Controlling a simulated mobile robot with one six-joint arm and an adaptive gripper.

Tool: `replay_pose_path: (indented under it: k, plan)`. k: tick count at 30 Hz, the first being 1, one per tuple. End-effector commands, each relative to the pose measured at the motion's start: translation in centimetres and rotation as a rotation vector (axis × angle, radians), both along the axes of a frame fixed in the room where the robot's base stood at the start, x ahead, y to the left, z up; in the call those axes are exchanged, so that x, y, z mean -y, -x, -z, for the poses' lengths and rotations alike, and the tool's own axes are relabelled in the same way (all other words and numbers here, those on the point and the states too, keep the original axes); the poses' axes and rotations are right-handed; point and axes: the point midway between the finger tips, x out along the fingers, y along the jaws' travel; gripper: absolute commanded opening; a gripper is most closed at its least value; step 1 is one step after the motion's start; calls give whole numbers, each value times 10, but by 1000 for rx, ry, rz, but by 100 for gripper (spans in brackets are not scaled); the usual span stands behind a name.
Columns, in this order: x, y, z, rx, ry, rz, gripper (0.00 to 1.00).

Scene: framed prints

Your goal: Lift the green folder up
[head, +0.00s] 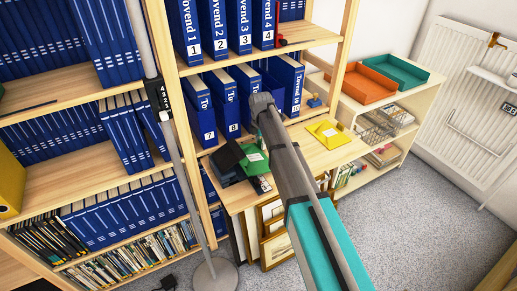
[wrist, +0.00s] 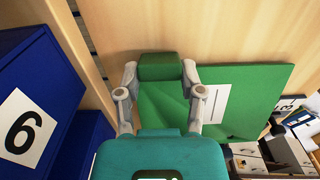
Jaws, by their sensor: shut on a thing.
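The green folder (wrist: 250,85) is a flat green sheet with a white label in the wrist view. It extends to the right from between my gripper's fingers, tilted, in front of a wooden panel. My gripper (wrist: 160,70) is shut on its left part; the fingers and teal body cover some of that part. In the head view the green folder (head: 253,160) shows at the left of my arm, beside a black item, above the wooden cabinet top. My gripper's fingers cannot be made out clearly there.
Numbered blue binders (head: 203,112) fill the shelf close to the left; a blue binder marked 6 (wrist: 28,125) is near my gripper. A yellow folder (head: 329,133) lies on the wooden top. Orange (head: 362,84) and teal (head: 399,69) trays stand at the back right.

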Motion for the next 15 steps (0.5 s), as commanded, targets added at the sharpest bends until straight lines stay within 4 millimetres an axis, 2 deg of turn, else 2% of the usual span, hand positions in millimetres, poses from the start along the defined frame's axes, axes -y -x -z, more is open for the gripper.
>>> replay_pose_path:
  k: [8, 15]
  plan:
    - [0, 0, -8, 0, 0, 0, 0]
    - [0, 0, -25, 0, 0, 0, 0]
